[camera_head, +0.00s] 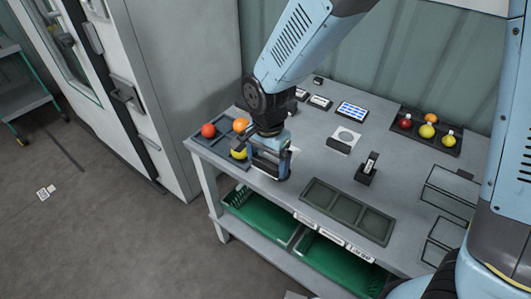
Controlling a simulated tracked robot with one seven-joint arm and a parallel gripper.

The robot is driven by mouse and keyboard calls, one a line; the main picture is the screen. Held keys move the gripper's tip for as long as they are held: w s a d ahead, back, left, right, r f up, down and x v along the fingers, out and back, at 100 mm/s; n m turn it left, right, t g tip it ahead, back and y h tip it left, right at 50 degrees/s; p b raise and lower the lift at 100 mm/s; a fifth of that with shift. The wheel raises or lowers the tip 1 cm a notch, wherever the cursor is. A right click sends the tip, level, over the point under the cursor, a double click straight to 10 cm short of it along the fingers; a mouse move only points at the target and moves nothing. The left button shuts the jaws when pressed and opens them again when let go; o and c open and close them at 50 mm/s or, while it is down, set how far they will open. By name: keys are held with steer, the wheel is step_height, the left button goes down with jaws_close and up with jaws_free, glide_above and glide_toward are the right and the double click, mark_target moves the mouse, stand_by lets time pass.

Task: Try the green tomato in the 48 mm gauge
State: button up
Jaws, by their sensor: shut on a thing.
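My gripper (270,170) points down just right of the sorting tray at the table's left end. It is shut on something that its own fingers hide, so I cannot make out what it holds. I see no clearly green tomato. In the left tray (207,146) lie a red tomato (208,130), an orange tomato (240,124) and a yellow-green tomato (238,154), which is close beside my gripper and partly covered. A white plate with a round grey area (345,138) lies mid-table. I cannot read a 48 mm mark on anything.
A small dark stand (367,170) stands right of centre. An empty dark compartment tray (346,211) lies at the front edge. A blue-screened device (351,110) lies at the back. Green crates (340,264) sit below.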

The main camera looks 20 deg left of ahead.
steer(key=shift+f, duration=1.85)
steer(key=shift+s+f, duration=0.15)
steer(key=shift+f, duration=1.5)
stand_by(0.8)
stand_by(1.0)
steer(key=shift+r, duration=3.9)
